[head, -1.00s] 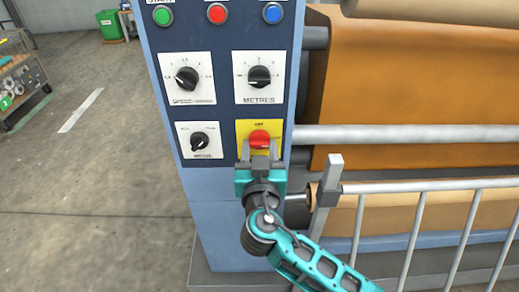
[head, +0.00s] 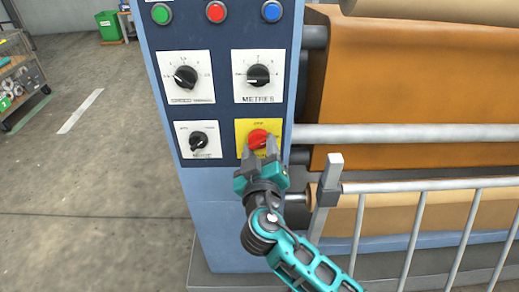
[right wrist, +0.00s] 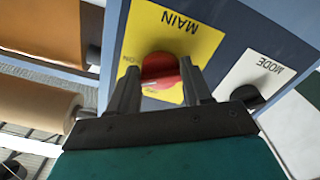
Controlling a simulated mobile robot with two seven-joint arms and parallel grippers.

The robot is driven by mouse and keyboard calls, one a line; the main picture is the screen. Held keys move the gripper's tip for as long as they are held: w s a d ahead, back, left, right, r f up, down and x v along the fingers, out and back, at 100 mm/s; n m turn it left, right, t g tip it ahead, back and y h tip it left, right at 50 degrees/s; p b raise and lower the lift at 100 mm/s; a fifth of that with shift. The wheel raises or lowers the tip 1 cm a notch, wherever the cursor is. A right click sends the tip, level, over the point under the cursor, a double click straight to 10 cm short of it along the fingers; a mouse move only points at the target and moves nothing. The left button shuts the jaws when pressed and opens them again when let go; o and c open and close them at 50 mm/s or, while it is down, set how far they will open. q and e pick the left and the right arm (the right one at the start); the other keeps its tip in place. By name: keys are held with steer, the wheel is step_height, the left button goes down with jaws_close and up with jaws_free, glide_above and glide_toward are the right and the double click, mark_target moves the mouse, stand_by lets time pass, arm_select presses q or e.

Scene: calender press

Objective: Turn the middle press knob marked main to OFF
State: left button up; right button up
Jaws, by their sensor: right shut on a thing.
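The red main knob (head: 258,139) sits on a yellow plate (head: 244,128) at the lower right of the blue press panel. In the right wrist view the plate (right wrist: 196,45) reads MAIN, and the red knob (right wrist: 159,69) shows between the fingers. My right gripper (head: 259,148) is shut on the knob, one finger on each side, and is tilted in the head view. The knob's pointer is partly hidden by the fingers, so I cannot tell its exact setting. My left gripper is not in view.
A black mode knob (head: 198,141) is left of the main knob. Above are the metres knob (head: 258,76), another black knob (head: 186,77), and green, red and blue buttons (head: 216,12). A grey rail fence (head: 420,187) and orange roll (head: 420,80) stand at the right.

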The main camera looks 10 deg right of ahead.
steer(key=n, duration=0.2)
steer(key=n+p, duration=0.1)
steer(key=n, duration=0.2)
steer(key=shift+d+r+n, duration=0.15)
steer(key=shift+r+n, duration=0.15)
steer(key=n+p, duration=0.1)
steer(key=n, duration=0.2)
steer(key=shift+r+p, duration=0.1)
steer(key=shift+p, duration=0.2)
steer(key=shift+n+p, duration=0.45)
steer(key=shift+n, duration=1.15)
steer(key=o, duration=1)
steer(key=shift+o, duration=0.2)
